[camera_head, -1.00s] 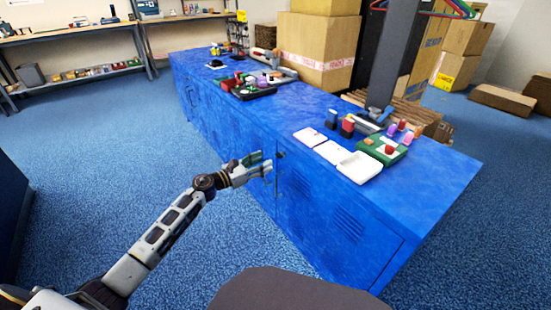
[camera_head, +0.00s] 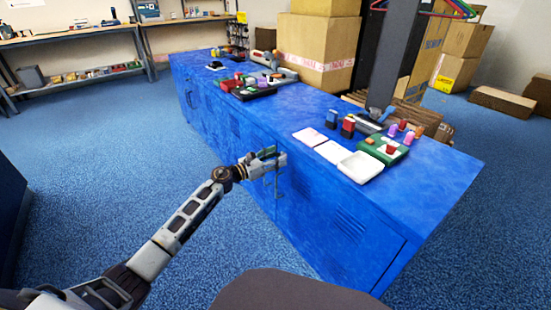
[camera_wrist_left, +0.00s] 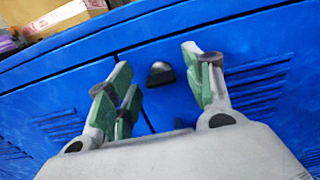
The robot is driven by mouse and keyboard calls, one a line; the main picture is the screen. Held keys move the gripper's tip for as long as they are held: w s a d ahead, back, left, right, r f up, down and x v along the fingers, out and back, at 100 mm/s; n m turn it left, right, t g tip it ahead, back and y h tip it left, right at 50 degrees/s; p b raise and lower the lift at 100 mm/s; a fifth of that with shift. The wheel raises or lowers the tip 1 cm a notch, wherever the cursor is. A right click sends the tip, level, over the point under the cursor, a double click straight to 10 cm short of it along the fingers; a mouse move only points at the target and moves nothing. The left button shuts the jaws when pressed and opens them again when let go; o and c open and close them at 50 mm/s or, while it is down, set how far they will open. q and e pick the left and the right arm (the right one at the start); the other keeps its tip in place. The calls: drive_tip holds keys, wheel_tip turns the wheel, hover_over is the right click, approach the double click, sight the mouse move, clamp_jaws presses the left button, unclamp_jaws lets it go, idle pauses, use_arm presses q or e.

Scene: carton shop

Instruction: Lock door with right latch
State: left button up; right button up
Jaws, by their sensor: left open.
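The blue cabinet's right door (camera_head: 325,235) is flush with the front and looks closed; its vent slits also show in the left wrist view. A small dark latch knob (camera_wrist_left: 160,73) sits near the top of the seam between two doors. My left gripper (camera_head: 280,157) is open in front of the cabinet face, just below the top edge. In the left wrist view, the knob shows in the gap between the green-padded fingers (camera_wrist_left: 163,88); I cannot tell whether they touch it. In the head view the gripper covers the knob. My right gripper is not in view.
The cabinet top (camera_head: 290,105) holds white trays (camera_head: 360,167), a green tray (camera_head: 384,150) with small coloured pieces, and a black tray (camera_head: 255,92). Cardboard boxes (camera_head: 318,50) stand behind. The blue carpet (camera_head: 100,150) left of the cabinet is clear.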

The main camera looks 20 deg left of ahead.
use_arm(q)
drive_tip(key=shift+c, duration=0.3)
drive_tip(key=c, duration=0.9)
drive_tip(key=shift+c, duration=0.3)
